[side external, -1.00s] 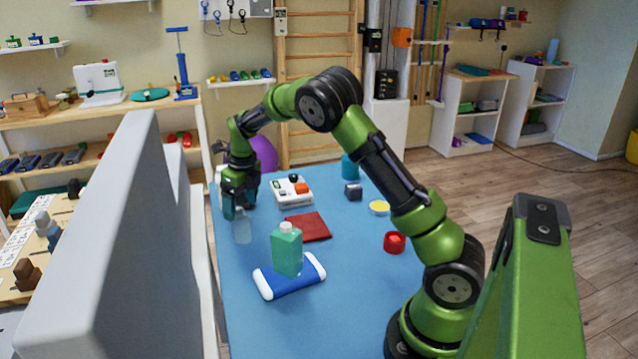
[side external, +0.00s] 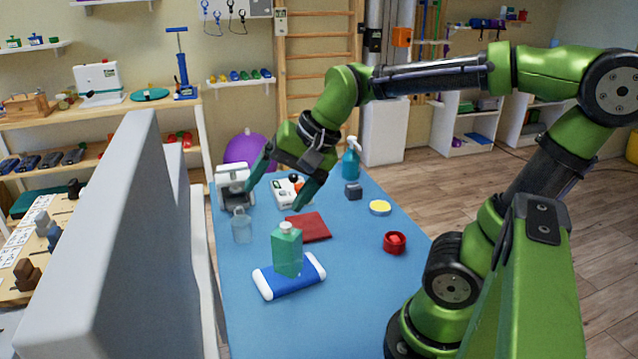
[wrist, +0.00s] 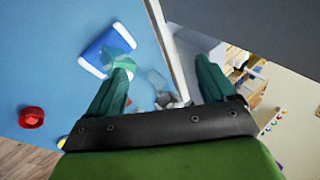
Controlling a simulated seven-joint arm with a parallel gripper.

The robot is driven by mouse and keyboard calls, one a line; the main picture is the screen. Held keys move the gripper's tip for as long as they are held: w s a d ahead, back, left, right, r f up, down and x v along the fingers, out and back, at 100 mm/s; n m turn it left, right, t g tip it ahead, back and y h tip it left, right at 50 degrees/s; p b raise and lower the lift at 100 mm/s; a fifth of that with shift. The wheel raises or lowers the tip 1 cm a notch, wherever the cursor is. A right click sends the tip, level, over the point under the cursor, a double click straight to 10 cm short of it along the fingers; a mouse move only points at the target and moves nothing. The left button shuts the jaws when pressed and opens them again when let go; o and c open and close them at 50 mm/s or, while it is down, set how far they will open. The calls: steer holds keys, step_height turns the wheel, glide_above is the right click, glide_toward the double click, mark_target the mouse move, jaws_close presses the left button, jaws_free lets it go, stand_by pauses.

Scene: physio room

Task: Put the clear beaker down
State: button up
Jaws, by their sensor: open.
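The clear beaker (side external: 241,228) stands upright on the blue table (side external: 250,325), near its left edge. It also shows in the wrist view (wrist: 157,78), between my fingers in the picture. My gripper (side external: 274,192) is open and empty, raised above the table and to the right of the beaker, apart from it. In the wrist view my gripper (wrist: 162,66) has its two green fingers spread wide.
A green bottle (side external: 287,252) is at a blue-and-white pad (side external: 290,278). A red cloth (side external: 310,228), a red ring-like item (side external: 395,242), a yellow-topped dish (side external: 380,207), a white device (side external: 236,187) and a teal spray bottle (side external: 351,160) are around. The table's front is clear.

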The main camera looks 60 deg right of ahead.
steer(key=s+a+f+n+t, duration=0.1)
steer(key=s+a+n, duration=0.1)
steer(key=s+n, duration=0.4)
steer(key=shift+f+n, duration=0.25)
steer(key=shift+n, duration=0.35)
steer(key=shift+w, duration=0.1)
stand_by(0.4)
